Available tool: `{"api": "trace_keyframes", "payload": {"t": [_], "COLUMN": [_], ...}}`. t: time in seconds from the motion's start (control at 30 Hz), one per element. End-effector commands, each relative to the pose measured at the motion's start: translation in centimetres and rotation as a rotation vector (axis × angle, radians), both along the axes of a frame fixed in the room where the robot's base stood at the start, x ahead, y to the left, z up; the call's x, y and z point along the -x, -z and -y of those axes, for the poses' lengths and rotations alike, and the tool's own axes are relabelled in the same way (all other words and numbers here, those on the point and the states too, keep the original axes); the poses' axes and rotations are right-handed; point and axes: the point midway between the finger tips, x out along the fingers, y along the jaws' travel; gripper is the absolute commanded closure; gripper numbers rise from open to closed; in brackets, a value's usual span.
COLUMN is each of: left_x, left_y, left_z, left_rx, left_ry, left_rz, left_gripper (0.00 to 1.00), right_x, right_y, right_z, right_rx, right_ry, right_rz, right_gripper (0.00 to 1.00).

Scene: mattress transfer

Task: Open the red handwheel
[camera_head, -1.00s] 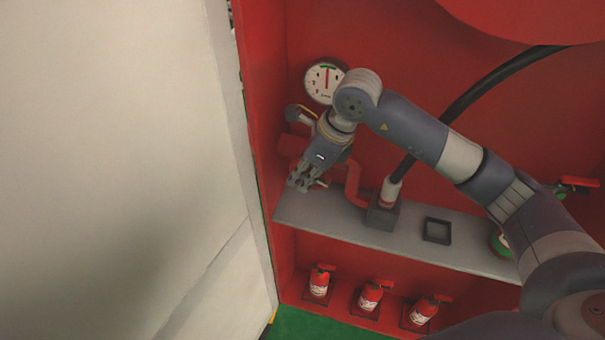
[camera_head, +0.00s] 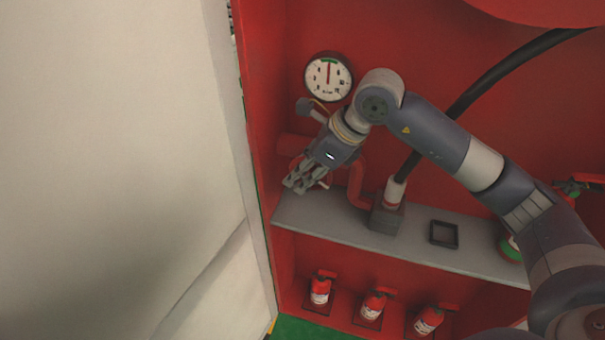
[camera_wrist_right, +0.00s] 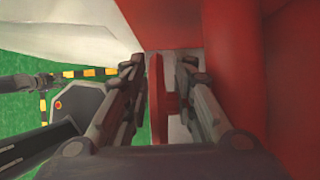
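The red handwheel (camera_wrist_right: 156,92) shows in the right wrist view as a narrow red rim seen edge-on, between the two fingers of my right gripper (camera_wrist_right: 160,75). The left finger is close to the rim, and a gap shows between the rim and the right finger. In the head view the right gripper (camera_head: 305,184) points down and left at the wheel, above the left end of the grey shelf. The hand hides most of the wheel there. Whether a finger touches the rim cannot be told.
A round gauge (camera_head: 328,78) hangs on the red back wall above the hand. A red pipe (camera_head: 357,186) and a black hose (camera_head: 490,85) are close on the right. The grey shelf (camera_head: 345,238) lies below, with small extinguishers (camera_head: 373,304) underneath. A white panel (camera_head: 110,170) borders the left.

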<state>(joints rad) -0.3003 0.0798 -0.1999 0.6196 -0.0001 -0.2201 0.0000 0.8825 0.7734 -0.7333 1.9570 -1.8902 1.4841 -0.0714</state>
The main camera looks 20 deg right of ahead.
Motion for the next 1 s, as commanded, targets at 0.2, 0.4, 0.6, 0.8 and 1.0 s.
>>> {"api": "trace_keyframes", "payload": {"t": [0.2,0.4,0.6,0.8,1.0], "left_x": [0.0,0.1,0.0,0.0,-0.1], "left_y": [0.0,0.0,0.0,0.0,0.0], "left_z": [0.0,-0.2,-0.1,0.0,0.0], "left_rx": [0.0,-0.002,-0.001,0.0,0.0], "left_ry": [0.0,0.0,0.0,0.0,0.0], "left_rz": [0.0,-0.001,0.0,0.001,0.001], "left_gripper": [0.83,0.83,0.83,0.83,0.83], "right_x": [0.0,0.2,1.0,2.3,3.1], "right_y": [0.0,-0.5,-3.5,-7.2,-9.6], "right_z": [0.0,0.3,1.8,3.5,4.7], "right_rx": [0.001,0.001,0.002,0.002,0.001], "right_ry": [-0.001,0.001,0.003,0.001,0.001], "right_rz": [-0.002,0.0,0.004,0.003,0.0], "right_gripper": [0.67,0.67,0.67,0.67,0.67]}}
